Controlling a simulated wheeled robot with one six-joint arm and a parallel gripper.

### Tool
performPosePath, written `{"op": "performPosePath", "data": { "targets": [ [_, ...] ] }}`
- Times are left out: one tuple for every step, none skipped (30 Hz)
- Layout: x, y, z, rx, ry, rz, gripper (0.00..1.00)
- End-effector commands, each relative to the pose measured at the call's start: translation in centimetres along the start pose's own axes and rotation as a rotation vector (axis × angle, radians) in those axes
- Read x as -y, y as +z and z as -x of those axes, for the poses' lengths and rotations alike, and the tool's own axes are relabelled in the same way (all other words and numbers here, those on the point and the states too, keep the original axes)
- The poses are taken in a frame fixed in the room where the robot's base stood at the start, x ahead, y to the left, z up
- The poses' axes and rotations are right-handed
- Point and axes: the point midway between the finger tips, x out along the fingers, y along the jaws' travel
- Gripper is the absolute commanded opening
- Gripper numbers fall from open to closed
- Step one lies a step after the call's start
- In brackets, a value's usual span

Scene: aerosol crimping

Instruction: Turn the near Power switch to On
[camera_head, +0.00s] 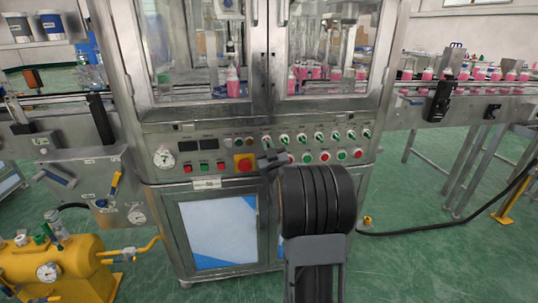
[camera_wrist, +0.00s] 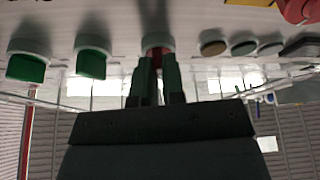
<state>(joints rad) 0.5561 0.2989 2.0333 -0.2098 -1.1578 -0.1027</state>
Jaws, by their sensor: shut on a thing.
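My gripper (camera_wrist: 157,78) is at the control panel (camera_head: 215,183), with its two fingers closed around a rotary switch (camera_wrist: 158,47). A little red shows on this switch between the fingertips, and its pale collar shows above them. The fingers hide most of the knob, so I cannot read its setting. In the head view my gripper (camera_head: 267,157) reaches the panel at the left end of the switch row. I cannot read the labels, so I cannot confirm the Power name.
Other switches with green knobs (camera_wrist: 92,62) sit beside the held one. Small round lamps or buttons (camera_wrist: 214,48) are on its other side. A red emergency stop (camera_head: 243,163) on a yellow plate is close by. Red and green push buttons (camera_head: 324,156) line the lower row.

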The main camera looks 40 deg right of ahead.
Motion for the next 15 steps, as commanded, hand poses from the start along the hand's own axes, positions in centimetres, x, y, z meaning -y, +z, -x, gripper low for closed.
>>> {"op": "performPosePath", "data": {
  "targets": [
    [0.3,0.59,0.29,-0.003,0.016,-0.042,0.0],
    [0.3,0.6,0.29,-0.003,0.028,-0.069,0.0],
    [0.3,0.57,0.28,-0.003,0.042,-0.103,0.0],
    [0.3,0.54,0.27,-0.003,0.054,-0.131,0.0],
    [0.34,0.53,0.26,-0.004,0.064,-0.157,0.0],
    [0.37,0.54,0.25,-0.003,0.078,-0.192,0.0],
    [0.35,0.51,0.25,-0.003,0.09,-0.22,0.0],
    [0.36,0.48,0.25,-0.004,0.1,-0.245,0.0],
    [0.36,0.5,0.25,-0.002,0.115,-0.28,0.0],
    [0.39,0.49,0.24,-0.002,0.125,-0.305,0.0],
    [0.41,0.46,0.23,-0.002,0.135,-0.33,0.0],
    [0.4,0.4,0.21,-0.002,0.149,-0.363,0.0],
    [0.4,0.37,0.2,-0.003,0.158,-0.387,0.0],
    [0.38,0.38,0.19,-0.002,0.169,-0.41,0.0],
    [0.4,0.36,0.18,-0.002,0.181,-0.44,0.0]
  ]
}}
